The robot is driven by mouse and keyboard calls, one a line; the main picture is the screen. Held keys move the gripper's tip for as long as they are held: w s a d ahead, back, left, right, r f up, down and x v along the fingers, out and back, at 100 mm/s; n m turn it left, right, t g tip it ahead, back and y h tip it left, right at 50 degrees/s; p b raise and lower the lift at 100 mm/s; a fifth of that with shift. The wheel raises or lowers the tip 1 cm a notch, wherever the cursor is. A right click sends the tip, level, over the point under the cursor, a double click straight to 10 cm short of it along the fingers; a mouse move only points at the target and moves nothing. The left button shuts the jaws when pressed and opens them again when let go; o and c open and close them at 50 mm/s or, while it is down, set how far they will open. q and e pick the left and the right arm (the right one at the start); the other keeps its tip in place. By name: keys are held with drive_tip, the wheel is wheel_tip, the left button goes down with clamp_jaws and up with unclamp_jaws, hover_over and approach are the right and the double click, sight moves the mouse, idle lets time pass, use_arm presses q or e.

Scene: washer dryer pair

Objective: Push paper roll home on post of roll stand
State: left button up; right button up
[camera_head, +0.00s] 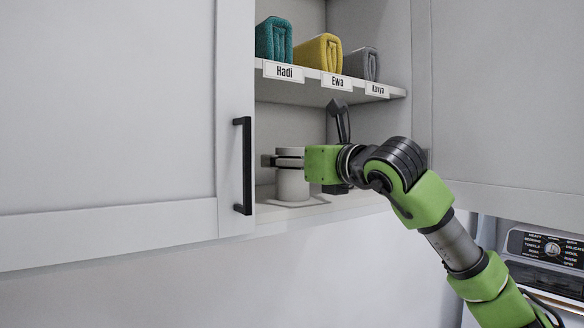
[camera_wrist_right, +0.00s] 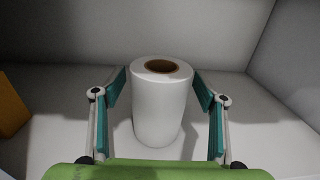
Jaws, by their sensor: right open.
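The white paper roll (camera_head: 292,184) stands upright on the cabinet's lower shelf in the head view. In the right wrist view the paper roll (camera_wrist_right: 158,108) shows its brown core hole at the top. My right gripper (camera_head: 283,160) reaches in from the right at the height of the roll's upper part. In the wrist view the right gripper (camera_wrist_right: 160,84) is open, one finger on each side of the roll, with a gap at both sides. The stand's base shows as a thin edge under the roll; its post is hidden. My left gripper is not in view.
An upper shelf (camera_head: 330,83) above my gripper holds folded teal (camera_head: 273,40), yellow (camera_head: 318,52) and grey (camera_head: 364,64) towels with name labels. A cabinet door with a black handle (camera_head: 243,166) is on the left. An orange object (camera_wrist_right: 12,104) sits at the wrist view's left edge.

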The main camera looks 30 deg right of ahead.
drive_tip(key=shift+s, duration=0.15)
drive_tip(key=shift+c, duration=0.4)
drive_tip(key=c, duration=1.2)
drive_tip(key=shift+s+r+b, duration=0.1)
drive_tip(key=shift+r+b, duration=0.15)
drive_tip(key=shift+b, duration=0.15)
wheel_tip(320, 180, up, 6)
drive_tip(key=b, duration=0.1)
drive_tip(key=s+d+b, duration=0.1)
drive_tip(key=s+b, duration=0.1)
drive_tip(key=s, duration=0.4)
drive_tip(key=s+d+b, duration=0.1)
drive_tip(key=s+b, duration=0.1)
drive_tip(key=s, duration=0.5)
drive_tip(key=s+d+b, duration=0.1)
drive_tip(key=s+b, duration=0.1)
drive_tip(key=s, duration=0.4)
drive_tip(key=shift+s+r, duration=0.3)
drive_tip(key=shift+s, duration=0.05)
